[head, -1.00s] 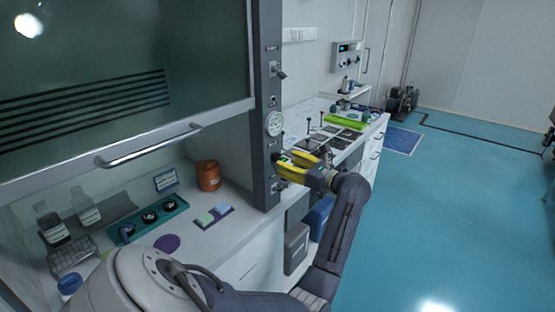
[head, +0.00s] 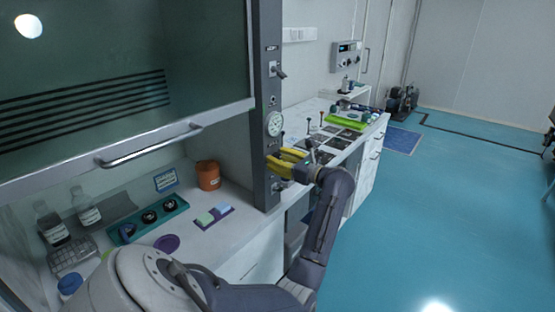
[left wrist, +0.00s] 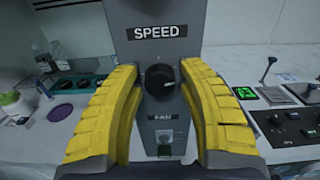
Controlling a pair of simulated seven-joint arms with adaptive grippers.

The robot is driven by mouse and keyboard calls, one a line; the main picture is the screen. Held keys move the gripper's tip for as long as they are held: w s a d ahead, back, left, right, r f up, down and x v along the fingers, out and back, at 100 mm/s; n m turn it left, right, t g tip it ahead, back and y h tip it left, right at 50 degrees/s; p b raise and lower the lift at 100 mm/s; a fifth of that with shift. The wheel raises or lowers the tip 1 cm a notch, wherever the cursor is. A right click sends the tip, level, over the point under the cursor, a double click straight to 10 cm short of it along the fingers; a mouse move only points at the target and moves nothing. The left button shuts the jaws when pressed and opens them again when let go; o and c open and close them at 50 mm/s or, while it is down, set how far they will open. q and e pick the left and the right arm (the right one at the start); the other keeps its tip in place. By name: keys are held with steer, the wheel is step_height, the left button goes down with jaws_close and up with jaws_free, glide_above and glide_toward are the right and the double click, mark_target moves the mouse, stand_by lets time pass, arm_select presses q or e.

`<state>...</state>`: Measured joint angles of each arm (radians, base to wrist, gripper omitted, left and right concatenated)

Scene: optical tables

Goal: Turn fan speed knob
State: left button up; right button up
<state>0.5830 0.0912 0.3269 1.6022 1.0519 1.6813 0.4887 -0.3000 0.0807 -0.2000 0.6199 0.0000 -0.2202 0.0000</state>
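The fan speed knob (left wrist: 159,80) is a round black knob with a light pointer mark. It sits on the grey control post (left wrist: 200,25), under a SPEED label (left wrist: 157,32) and above a FAN label (left wrist: 165,138). My left gripper (head: 274,156), with yellow pads, is at the post in the head view and hides the knob there. In the left wrist view its fingers (left wrist: 158,85) are spread to either side of the knob, with a gap on each side. It is open and holds nothing. My right gripper is not in view.
A round gauge (head: 274,124) and a switch (head: 279,70) are higher on the post. The fume hood sash handle (head: 150,146) is to the left. An orange jar (head: 208,176) and a teal tray (head: 148,220) stand inside. A side bench (head: 325,160) is behind.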

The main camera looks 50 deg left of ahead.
arm_select(q)
jaws_close()
steer(key=shift+f, duration=0.1)
steer(key=m, duration=0.5)
steer(key=shift+f, duration=0.1)
stand_by(0.4)
steer(key=shift+c, duration=0.8)
jaws_free()
steer(key=shift+s, duration=0.1)
steer(key=o, duration=0.5)
steer(key=d, duration=0.4)
steer(key=w+d, duration=0.1)
steer(key=d, duration=0.3)
steer(key=w+d, duration=0.1)
steer(key=d, duration=0.2)
steer(key=shift+w+d, duration=0.2)
steer(key=shift+d, duration=0.2)
